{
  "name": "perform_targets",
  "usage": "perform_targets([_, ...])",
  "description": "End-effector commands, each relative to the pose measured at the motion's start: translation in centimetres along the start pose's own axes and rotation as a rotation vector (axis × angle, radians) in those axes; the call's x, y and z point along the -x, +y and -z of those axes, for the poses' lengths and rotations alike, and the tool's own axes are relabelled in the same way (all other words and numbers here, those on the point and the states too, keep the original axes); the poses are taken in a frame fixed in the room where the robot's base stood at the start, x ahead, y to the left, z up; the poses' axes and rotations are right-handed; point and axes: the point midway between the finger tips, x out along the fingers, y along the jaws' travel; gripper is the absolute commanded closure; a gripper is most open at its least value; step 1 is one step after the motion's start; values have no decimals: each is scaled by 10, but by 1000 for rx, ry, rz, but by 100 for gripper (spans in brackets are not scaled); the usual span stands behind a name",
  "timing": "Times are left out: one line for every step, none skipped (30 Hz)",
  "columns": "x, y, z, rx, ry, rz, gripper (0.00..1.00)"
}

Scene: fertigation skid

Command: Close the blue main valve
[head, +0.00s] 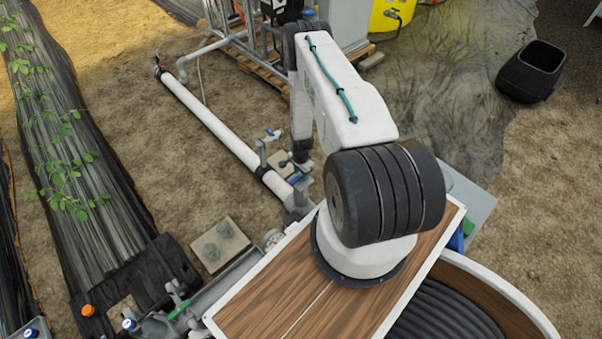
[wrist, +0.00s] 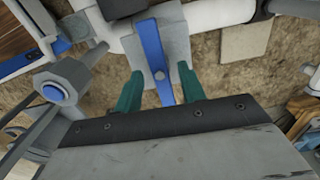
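The blue main valve shows in the wrist view as a long flat blue handle (wrist: 153,52) on a grey valve body, running lengthwise down the picture and across the white pipe. My gripper (wrist: 160,84) has two green fingers, one on each side of the handle's near end. A gap shows on both sides, so the gripper is open and not clamped on it. In the head view my arm reaches down to the pipe and my gripper (head: 301,161) is small there. Arm and fittings partly hide the valve in that view.
The white pipe (head: 215,122) runs from upper left to the fittings. A smaller blue-handled valve (head: 272,134) stands on a riser close by. A round blue-capped fitting (wrist: 53,93) lies left of my fingers. A plant bed (head: 90,150) is at left; a black bucket (head: 532,72) at right.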

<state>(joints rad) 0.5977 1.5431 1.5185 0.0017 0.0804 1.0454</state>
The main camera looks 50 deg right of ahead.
Motion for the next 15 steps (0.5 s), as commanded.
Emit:
perform_targets([0, 0, 0, 0, 0, 0, 60])
perform_targets([0, 0, 0, 0, 0, 0, 60])
perform_targets([0, 0, 0, 1, 0, 0, 60])
perform_targets([0, 0, 0, 1, 0, 0, 60])
perform_targets([0, 0, 0, 1, 0, 0, 60])
perform_targets([0, 0, 0, 1, 0, 0, 60])
perform_targets([1, 0, 0, 1, 0, 0, 60])
perform_targets([3, 0, 0, 1, 0, 0, 60])
perform_targets([6, 0, 0, 1, 0, 1, 60])
perform_targets([10, -1, 0, 1, 1, 1, 60])
perform_targets([14, -1, 1, 1, 1, 2, 60])
perform_targets([20, -1, 1, 1, 1, 1, 60])
perform_targets([26, -1, 1, 1, 1, 2, 60])
perform_targets([31, -1, 1, 1, 1, 2, 60])
perform_targets([38, -1, 1, 1, 1, 2, 60])
